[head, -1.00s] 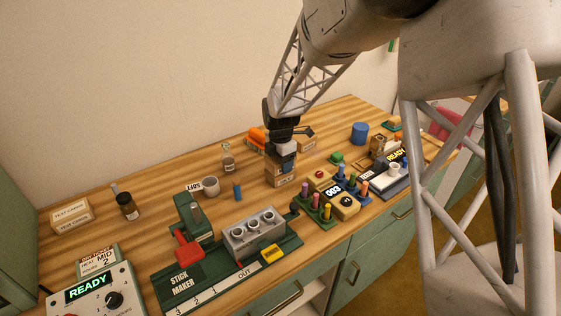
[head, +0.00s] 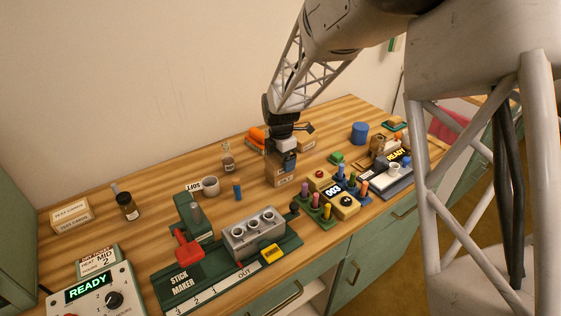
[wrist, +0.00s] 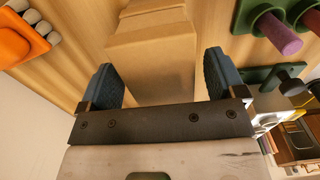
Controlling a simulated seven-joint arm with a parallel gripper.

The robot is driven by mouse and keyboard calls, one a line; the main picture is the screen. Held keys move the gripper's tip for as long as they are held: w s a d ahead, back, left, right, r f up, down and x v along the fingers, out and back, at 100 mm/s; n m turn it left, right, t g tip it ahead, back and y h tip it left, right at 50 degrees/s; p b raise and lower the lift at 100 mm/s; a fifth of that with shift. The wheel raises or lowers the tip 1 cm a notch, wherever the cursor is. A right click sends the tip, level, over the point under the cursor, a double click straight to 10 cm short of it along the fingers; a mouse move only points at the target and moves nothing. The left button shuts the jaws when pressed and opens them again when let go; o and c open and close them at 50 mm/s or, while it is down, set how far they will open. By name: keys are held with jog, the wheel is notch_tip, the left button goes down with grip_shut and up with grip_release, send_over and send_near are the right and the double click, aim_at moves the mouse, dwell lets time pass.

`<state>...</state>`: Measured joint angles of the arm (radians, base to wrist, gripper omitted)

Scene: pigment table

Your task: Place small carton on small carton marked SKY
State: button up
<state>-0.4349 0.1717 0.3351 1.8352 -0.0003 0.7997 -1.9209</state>
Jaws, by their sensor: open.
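Two small tan cartons stand stacked beneath my gripper (head: 288,158) in the head view: an upper carton (head: 274,163) on a lower carton (head: 281,181). The lower one has a pale label too small to read, so I cannot tell whether it says SKY. In the wrist view, my gripper (wrist: 157,66) is open. Its blue finger pads are on either side of a tan carton (wrist: 150,50), with a visible gap at each side. The stack looks upright and roughly aligned; the gripper hides part of the upper carton.
Another carton (head: 307,145) stands just behind right. The stick maker (head: 225,250) lies in front left.

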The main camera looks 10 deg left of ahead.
notch_tip(320, 180, up, 11)
dwell(0.5)
jog(key=shift+f, duration=0.1)
dwell(0.5)
jog(key=s+d+r+m+t, duration=0.1)
jog(key=s+d+r+m, duration=0.45)
jog(key=s+d, duration=0.35)
jog(key=s+d+r+m, duration=0.4)
jog(key=s+d+m, duration=0.3)
jog(key=d, duration=0.3)
jog(key=s+d+m, duration=0.6)
jog(key=s+m, duration=0.1)
jog(key=s, duration=0.4)
jog(key=s+d+f+m+t, duration=0.1)
jog(key=s+d+m, duration=0.5)
jog(key=s, duration=0.5)
jog(key=shift+d+f+m+t, duration=0.3)
jog(key=shift+d+m, duration=0.1)
jog(key=shift+m, duration=0.45)
